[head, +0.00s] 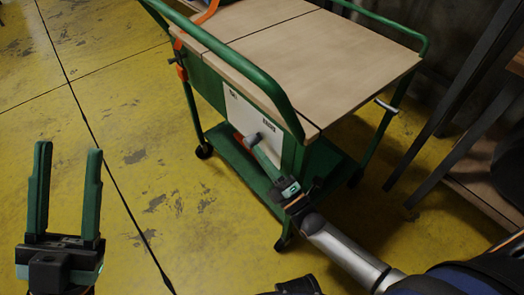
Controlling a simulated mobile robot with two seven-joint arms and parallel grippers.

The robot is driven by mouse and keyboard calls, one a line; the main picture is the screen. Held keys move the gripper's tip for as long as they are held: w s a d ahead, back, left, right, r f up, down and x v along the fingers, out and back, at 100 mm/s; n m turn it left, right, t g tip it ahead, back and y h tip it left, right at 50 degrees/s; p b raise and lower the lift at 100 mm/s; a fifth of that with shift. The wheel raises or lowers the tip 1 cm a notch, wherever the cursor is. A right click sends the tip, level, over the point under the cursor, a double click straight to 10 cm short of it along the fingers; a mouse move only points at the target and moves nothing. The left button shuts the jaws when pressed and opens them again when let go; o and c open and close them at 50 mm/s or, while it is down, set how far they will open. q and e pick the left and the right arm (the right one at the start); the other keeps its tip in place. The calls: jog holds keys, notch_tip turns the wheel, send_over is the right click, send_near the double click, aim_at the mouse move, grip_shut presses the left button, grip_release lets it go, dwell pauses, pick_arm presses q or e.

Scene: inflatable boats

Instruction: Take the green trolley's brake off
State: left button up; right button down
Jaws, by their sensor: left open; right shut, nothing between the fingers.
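The green trolley (325,45) stands right of centre, with a wooden top, green rails and dark castors. A dark grey knob (252,139) shows low at its near side, beside the white panel, with a bit of orange next to it. I cannot tell for certain whether this is the brake lever. My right gripper (262,150) is shut and empty, its fingertips at or very close to this knob; contact is unclear. My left gripper (67,190) is open and empty, over the floor at the lower left, well away from the trolley.
An orange bracket with a dark knob (174,61) sits at the trolley's left corner. A metal handle (387,106) sticks out at its right end. A dark-legged bench (470,130) stands close on the right. The yellow floor (130,130) on the left is clear.

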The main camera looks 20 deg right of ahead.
aim_at(254, 143)
jog(key=shift+w+a+r+g+p, duration=0.15)
jog(key=shift+r+g+p, duration=0.25)
jog(key=shift+r+p, duration=0.65)
jog(key=p, duration=0.2)
jog(key=shift+w+g+p, duration=0.25)
jog(key=shift+g+p, duration=0.05)
jog(key=shift+p, duration=0.1)
pick_arm(q)
jog(key=w+a+f+n+g+y+p, duration=0.2)
jog(key=w+f+n+y, duration=0.45)
jog(key=y, duration=0.25)
pick_arm(e)
jog(key=shift+w+a+g+h, duration=0.1)
jog(key=shift+w+g+h, duration=0.1)
jog(key=shift+g+h, duration=0.25)
jog(key=shift+w+r+g+p, duration=0.1)
jog(key=shift+r+g+p, duration=0.15)
jog(key=shift+p, duration=0.3)
pick_arm(q)
notch_tip(254, 143, down, 16)
jog(key=s+n+g+y+p, duration=0.1)
jog(key=n+g+y, duration=0.1)
jog(key=g, duration=0.4)
jog(key=shift+s+a+r+g+y, duration=0.15)
jog(key=shift+s+a+g+y, duration=0.15)
jog(key=shift+s+g, duration=0.1)
pick_arm(e)
jog(key=shift+w+g, duration=0.15)
jog(key=shift+g, duration=0.15)
jog(key=shift+f, duration=0.1)
